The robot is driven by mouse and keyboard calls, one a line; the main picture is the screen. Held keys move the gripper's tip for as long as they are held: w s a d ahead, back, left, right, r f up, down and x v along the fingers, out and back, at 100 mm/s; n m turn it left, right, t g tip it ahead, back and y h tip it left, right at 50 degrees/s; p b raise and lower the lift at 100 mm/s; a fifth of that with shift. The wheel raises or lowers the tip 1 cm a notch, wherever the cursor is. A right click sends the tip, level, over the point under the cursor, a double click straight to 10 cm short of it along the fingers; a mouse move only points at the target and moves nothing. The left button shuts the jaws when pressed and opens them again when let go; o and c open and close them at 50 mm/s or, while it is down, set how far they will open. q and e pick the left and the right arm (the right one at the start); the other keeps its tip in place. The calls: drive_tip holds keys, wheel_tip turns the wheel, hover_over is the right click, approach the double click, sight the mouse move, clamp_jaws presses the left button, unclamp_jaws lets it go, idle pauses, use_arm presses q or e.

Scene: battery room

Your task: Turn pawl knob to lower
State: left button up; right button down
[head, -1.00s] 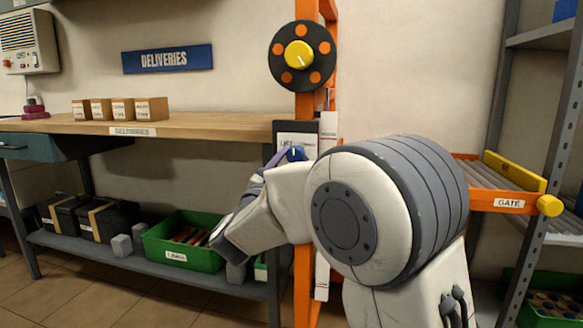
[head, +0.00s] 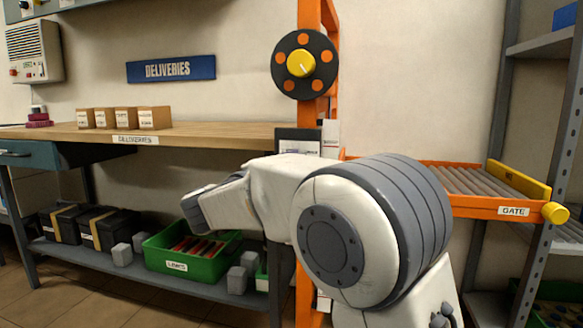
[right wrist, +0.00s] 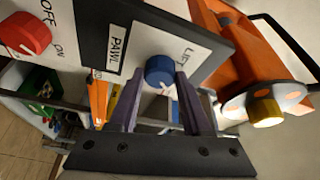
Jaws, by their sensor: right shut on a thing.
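The blue pawl knob (right wrist: 160,71) sits on a white and black panel (right wrist: 87,28) with PAWL and LIFT labels in the right wrist view. My right gripper (right wrist: 160,78) has its two purple fingers on either side of the knob, shut on it. The knob's pointer is too small and covered to read. In the head view the top of the panel (head: 298,135) shows above my right arm, which hides the knob and the gripper. My left gripper is not in view.
Above in the head view is a black disc with a yellow hub (head: 301,63) on the orange post (head: 309,15). An orange roller gate (head: 480,207) stands right, a wooden bench (head: 215,134) left.

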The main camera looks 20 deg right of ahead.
drive_tip(key=shift+a+m, duration=0.1)
drive_tip(key=shift+m, duration=0.4)
drive_tip(key=shift+c, duration=1.7)
unclamp_jaws()
drive_tip(key=r+p+v, duration=0.1)
drive_tip(key=p+v, duration=0.2)
drive_tip(key=v, duration=0.7)
drive_tip(key=shift+a+f, duration=0.2)
drive_tip(key=shift+f, duration=0.2)
